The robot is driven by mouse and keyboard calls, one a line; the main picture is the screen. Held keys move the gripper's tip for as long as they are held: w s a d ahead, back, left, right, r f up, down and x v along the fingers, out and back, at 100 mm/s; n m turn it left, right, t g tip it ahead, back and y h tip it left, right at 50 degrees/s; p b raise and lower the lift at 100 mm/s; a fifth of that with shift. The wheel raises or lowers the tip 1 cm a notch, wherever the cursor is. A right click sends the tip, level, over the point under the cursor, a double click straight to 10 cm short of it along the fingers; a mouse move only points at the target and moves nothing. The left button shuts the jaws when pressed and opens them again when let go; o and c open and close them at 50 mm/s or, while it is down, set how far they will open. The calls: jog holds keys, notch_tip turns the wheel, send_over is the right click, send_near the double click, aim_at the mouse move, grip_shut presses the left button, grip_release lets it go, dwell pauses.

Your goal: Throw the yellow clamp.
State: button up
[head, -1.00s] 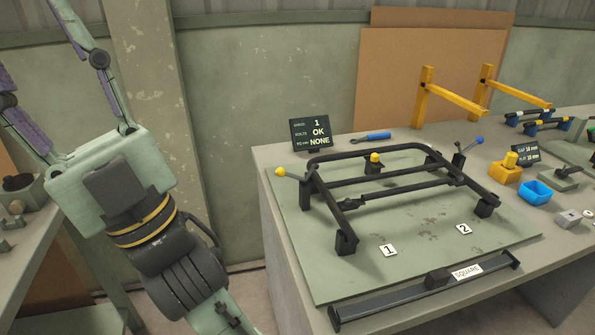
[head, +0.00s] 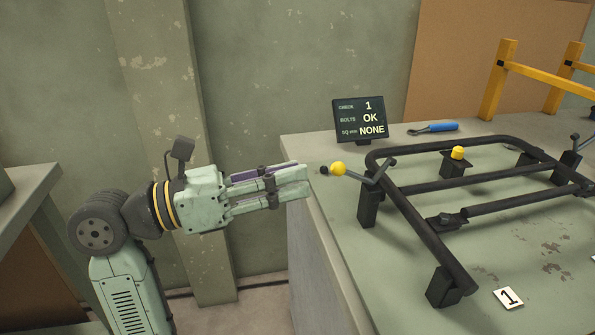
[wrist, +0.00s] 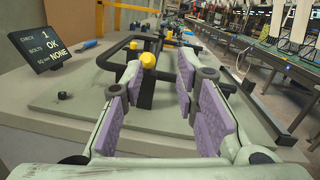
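The yellow knob (wrist: 148,60) shows ahead between the fingertips, nearer the left one. The lever behind it is mostly hidden in that view.
A dark display (head: 359,120) reading check 1, bolts OK stands behind the clamp. A blue-handled tool (head: 434,128) lies at the back. A second yellow knob (head: 457,153) sits inside the frame. A small black piece (head: 323,170) is beside the clamp knob. The bench edge is below my gripper.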

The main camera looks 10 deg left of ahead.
aim_at(348, 173)
jog(key=shift+y, duration=0.4)
jog(key=p+x, duration=0.1)
jog(key=x, duration=0.2)
jog(key=f+p+x, duration=0.1)
jog(key=x, duration=0.3)
jog(key=w+f+p+x, duration=0.1)
jog(key=x, duration=0.2)
jog(key=shift+f, duration=0.1)
grip_shut()
